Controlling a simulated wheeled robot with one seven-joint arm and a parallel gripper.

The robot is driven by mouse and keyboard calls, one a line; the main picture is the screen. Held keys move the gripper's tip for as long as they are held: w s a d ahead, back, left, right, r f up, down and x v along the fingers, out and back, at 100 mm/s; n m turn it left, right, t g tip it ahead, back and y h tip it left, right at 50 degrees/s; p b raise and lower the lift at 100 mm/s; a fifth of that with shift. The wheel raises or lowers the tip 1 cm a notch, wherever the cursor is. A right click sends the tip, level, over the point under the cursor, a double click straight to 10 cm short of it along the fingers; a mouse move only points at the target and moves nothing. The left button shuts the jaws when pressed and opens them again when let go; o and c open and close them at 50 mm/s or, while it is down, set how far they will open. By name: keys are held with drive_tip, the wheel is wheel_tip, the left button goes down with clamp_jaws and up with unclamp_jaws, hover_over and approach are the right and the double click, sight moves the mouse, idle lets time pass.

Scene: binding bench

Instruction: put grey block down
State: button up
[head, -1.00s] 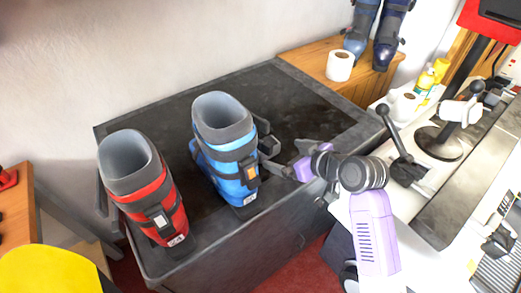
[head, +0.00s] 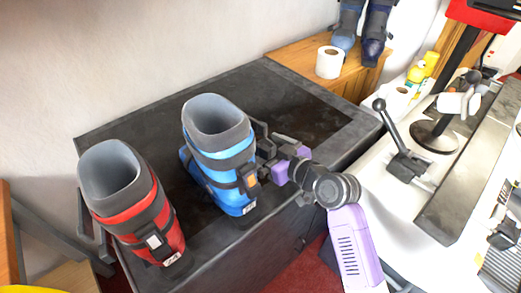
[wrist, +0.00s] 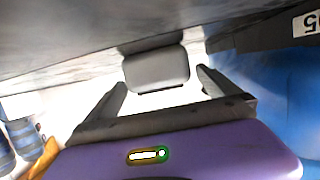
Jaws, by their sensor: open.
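In the wrist view the grey block (wrist: 157,70) is just beyond and between the tips of my gripper (wrist: 161,80). The fingers are spread, with a gap on each side of the block. The block touches the dark bench surface at the top of this view. In the head view my gripper (head: 268,154) is low over the right part of the dark bench top (head: 310,105), close beside the blue boot (head: 222,155). The block is hard to make out there among the dark fingers and boot parts.
The blue boot stands immediately beside my gripper and fills the right of the wrist view (wrist: 300,95). A red boot (head: 130,200) stands farther left. A paper roll (head: 330,62) sits on the wooden cabinet behind. The back of the bench top is clear.

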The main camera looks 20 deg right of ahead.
drive_tip(key=shift+w+a+f, duration=0.15)
drive_tip(key=shift+w+f, duration=0.05)
drive_tip(key=shift+w, duration=0.3)
drive_tip(key=c, duration=1.7)
drive_tip(key=shift+r, duration=0.1)
